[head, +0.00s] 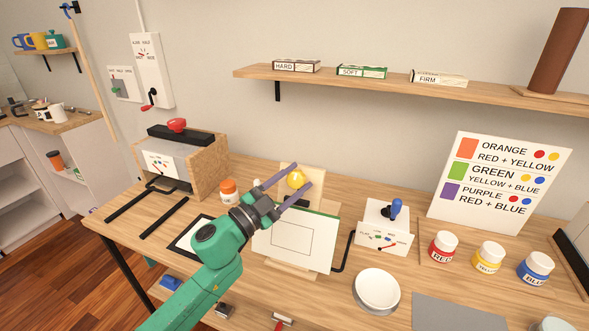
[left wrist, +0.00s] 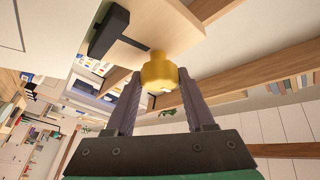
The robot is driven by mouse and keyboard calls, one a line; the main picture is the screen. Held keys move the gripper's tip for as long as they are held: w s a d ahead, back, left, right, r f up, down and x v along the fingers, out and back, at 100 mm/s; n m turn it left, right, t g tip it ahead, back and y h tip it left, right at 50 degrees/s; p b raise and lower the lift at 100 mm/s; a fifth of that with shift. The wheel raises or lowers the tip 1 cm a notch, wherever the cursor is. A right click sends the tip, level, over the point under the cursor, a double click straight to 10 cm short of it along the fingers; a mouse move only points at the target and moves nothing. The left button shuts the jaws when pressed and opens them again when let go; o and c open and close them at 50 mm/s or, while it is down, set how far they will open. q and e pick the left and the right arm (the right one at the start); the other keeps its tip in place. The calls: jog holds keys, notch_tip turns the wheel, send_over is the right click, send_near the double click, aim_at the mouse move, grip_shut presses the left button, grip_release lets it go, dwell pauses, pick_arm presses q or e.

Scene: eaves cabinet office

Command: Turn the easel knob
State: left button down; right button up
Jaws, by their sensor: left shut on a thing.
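The yellow easel knob (head: 295,180) is at the top of the wooden easel (head: 317,174), which stands on the desk and holds a white sheet with a drawn rectangle (head: 292,240). My left gripper (head: 300,176) reaches up from the front with one finger on each side of the knob. In the left wrist view the knob (left wrist: 158,72) sits between the fingertips, and the gripper is shut on it. The knob's turn angle cannot be told. My right gripper is not in view.
A box with a red knob (head: 177,125) and an orange jar (head: 229,190) stand left of the easel. A blue-handled lever stand (head: 384,224), white bowl (head: 377,288) and paint jars (head: 488,257) are to the right. A shelf (head: 390,82) runs above.

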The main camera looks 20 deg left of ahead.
pick_arm(q)
jog(key=m+g+p, duration=0.2)
jog(key=m+p, duration=0.1)
jog(key=p, duration=0.1)
jog(key=m+g+p, duration=0.2)
jog(key=m+p, duration=0.2)
jog(key=m+g+p, duration=0.2)
jog(key=m+p, duration=0.1)
jog(key=p, duration=0.1)
jog(key=shift+r+m+g+p, duration=0.3)
jog(key=shift+m+g+p, duration=0.1)
jog(key=shift+f+m+g+p, duration=0.2)
jog(key=shift+m+g+p, duration=0.15)
jog(key=shift+p, duration=0.25)
jog(key=shift+f, duration=0.1)
jog(key=shift+c, duration=1.3)
grip_release()
